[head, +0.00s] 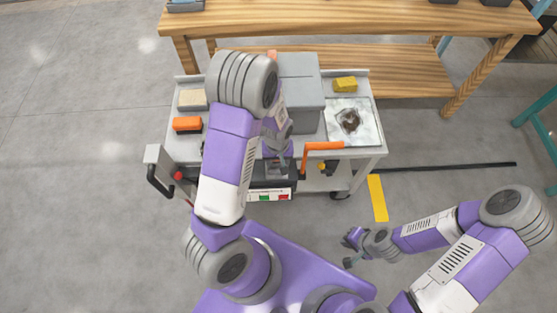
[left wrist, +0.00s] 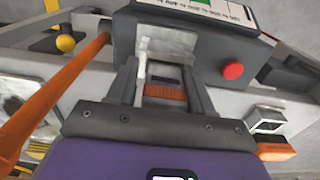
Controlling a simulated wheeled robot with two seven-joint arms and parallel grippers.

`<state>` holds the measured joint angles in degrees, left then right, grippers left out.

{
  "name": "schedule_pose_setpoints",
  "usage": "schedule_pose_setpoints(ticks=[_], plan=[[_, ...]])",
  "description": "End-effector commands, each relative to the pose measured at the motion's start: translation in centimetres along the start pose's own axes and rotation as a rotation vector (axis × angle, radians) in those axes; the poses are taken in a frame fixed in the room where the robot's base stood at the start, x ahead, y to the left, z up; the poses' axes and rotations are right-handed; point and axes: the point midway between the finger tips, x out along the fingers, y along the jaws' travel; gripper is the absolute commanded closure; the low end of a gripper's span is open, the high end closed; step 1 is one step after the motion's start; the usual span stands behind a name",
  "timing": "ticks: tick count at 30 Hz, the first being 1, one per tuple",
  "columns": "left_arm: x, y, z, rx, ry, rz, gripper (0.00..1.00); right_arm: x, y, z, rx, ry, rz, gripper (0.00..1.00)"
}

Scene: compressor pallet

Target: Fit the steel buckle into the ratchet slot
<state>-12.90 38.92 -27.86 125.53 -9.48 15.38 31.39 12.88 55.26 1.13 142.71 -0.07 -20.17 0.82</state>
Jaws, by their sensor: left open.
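My left gripper (head: 277,168) points down over the front edge of the cart, just behind a dark box (head: 268,196) with a white label and red and green marks. In the left wrist view its two grey fingers (left wrist: 168,85) stand apart. Between and just beyond them are a pale metal bracket (left wrist: 172,45) and a small orange-brown piece with a dark slot (left wrist: 165,91). I cannot tell which part is the steel buckle or the ratchet slot, nor whether the fingers touch them. My right gripper (head: 350,248) hangs over the floor at right, fingers apart and empty.
An orange bar (head: 323,146) rises close beside the left gripper. The cart (head: 185,148) carries a grey box (head: 303,97), an orange block (head: 187,124), a yellow block (head: 344,84) and a metal tray (head: 370,118). A red button (left wrist: 233,71) sits beside the bracket. A wooden bench (head: 350,18) stands behind.

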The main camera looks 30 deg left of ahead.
Motion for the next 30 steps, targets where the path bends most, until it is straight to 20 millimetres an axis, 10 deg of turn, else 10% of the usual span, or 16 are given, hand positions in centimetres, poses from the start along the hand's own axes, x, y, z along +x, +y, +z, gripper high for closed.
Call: schedule_pose_setpoints(ticks=[6, 22, 30], plan=[[-1.0, -0.8, 0.4, -0.008, -0.016, -0.017, 0.34, -1.0, -0.4, 0.1, 0.0, 0.0, 0.0, 1.0], [-11.9, -0.2, 0.1, -0.004, -0.007, -0.007, 0.34, -5.1, -1.9, 0.2, 0.0, 0.0, 0.0, 1.0], [-9.8, 0.2, 1.8, 0.058, -0.035, 0.014, 0.34, -5.4, -2.0, 0.2, 0.0, 0.0, 0.0, 1.0]])
